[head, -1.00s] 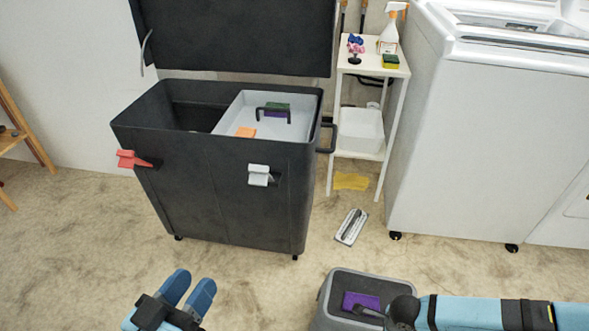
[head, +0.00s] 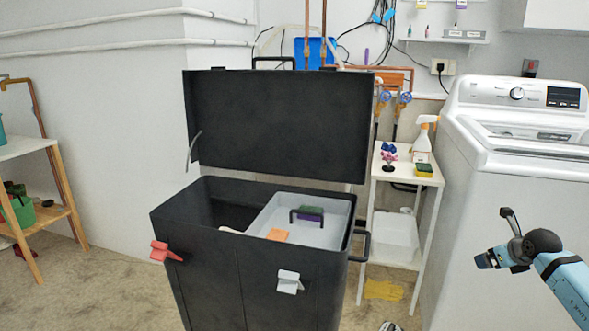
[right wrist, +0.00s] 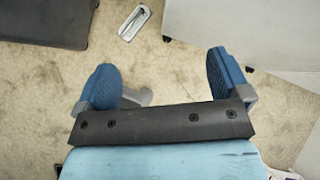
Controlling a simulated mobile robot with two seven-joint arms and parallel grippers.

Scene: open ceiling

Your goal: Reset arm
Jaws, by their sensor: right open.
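My right arm comes in from the right in the head view, with the right gripper (head: 487,260) in front of the white washing machine. In the right wrist view the two blue fingers of the right gripper (right wrist: 160,85) stand wide apart with only floor between them. It is empty. My left gripper is not in the head view.
An open black wheeled bin (head: 230,265) with a raised lid holds a grey tray (head: 335,236). A white shelf (head: 405,177) and the washing machine (head: 450,250) stand to its right. A wooden rack (head: 65,209) is at far left. Carpet lies clear between.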

